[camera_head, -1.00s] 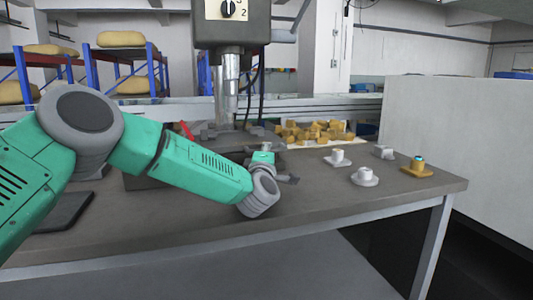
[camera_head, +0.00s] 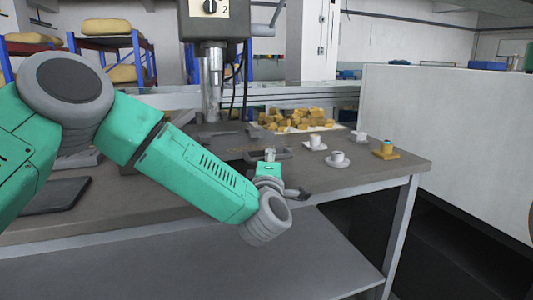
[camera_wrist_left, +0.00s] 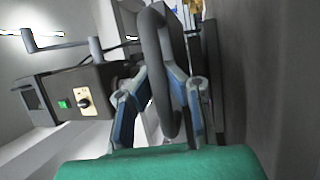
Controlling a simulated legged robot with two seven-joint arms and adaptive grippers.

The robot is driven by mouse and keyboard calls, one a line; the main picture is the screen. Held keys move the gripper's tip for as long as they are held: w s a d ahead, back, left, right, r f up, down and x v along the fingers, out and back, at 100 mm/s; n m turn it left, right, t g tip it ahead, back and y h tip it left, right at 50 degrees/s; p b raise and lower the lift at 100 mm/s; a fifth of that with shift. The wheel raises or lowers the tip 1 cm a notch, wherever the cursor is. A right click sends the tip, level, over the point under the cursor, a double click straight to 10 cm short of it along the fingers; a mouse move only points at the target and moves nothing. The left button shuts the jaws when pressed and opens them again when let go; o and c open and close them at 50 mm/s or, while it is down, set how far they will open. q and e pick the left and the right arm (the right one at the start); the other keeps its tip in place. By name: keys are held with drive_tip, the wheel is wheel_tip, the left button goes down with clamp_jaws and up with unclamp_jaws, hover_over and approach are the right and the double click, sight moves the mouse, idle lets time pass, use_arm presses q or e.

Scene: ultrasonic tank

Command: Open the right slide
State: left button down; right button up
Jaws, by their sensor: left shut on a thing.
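My left gripper (camera_head: 269,160) reaches in from the left over the table's front part, with its wrist low near the front edge. In the left wrist view, my left gripper (camera_wrist_left: 158,73) has its two blue-and-grey fingers on either side of a grey loop-shaped handle (camera_wrist_left: 157,100) and is shut on it. The handle runs lengthwise between the fingers. In the head view, a dark grey bar (camera_head: 282,154) shows by the fingertips; the grip itself is small and partly hidden by the wrist. My right gripper is not in view.
Several yellow blocks (camera_head: 295,118) lie at the back. White pieces (camera_head: 337,159) and a yellow piece (camera_head: 385,150) stand at the right. A dark flat plate (camera_head: 55,194) lies at the left.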

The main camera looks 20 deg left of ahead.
use_arm(q)
drive_tip(key=shift+s+d+f, duration=0.1)
drive_tip(key=shift+d+f, duration=0.1)
drive_tip(key=shift+f, duration=0.2)
drive_tip(key=c, duration=2.1)
unclamp_jaws()
drive_tip(key=shift+a, duration=0.1)
drive_tip(key=shift+c, duration=0.2)
drive_tip(key=o, duration=0.6)
drive_tip(key=shift+a, duration=0.15)
drive_tip(key=shift+r, duration=0.1)
drive_tip(key=shift+s+d, duration=0.2)
drive_tip(key=shift+s, duration=0.05)
drive_tip(key=v, duration=1.1)
drive_tip(key=shift+s, duration=0.15)
